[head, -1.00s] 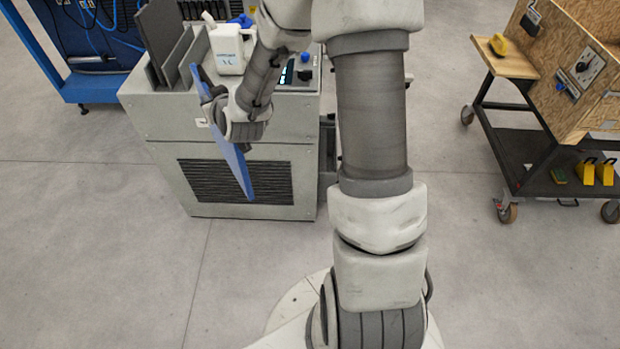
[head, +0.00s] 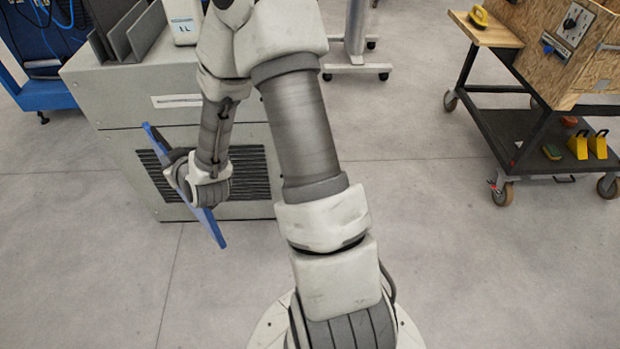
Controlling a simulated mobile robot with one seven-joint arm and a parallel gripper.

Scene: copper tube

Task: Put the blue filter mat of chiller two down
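The blue filter mat (head: 212,228) is a thin flat panel, seen nearly edge-on in the head view. It hangs steeply tilted in front of the grey chiller cabinet (head: 115,105), its upper end to the left and its lower end to the right. My gripper (head: 180,178) is at the middle of the mat and seems shut on it; the fingertips are mostly hidden. The mat overlaps the cabinet's dark front grille (head: 250,170) in the picture; the gap between them cannot be told. Which chiller this is cannot be read.
Grey upright plates (head: 140,38) and a white jug (head: 183,18) stand on the cabinet. A blue rack (head: 40,97) is behind left. A wheeled cart (head: 500,140) with a wooden box (head: 530,40) stands right. The grey floor (head: 80,260) in front is clear.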

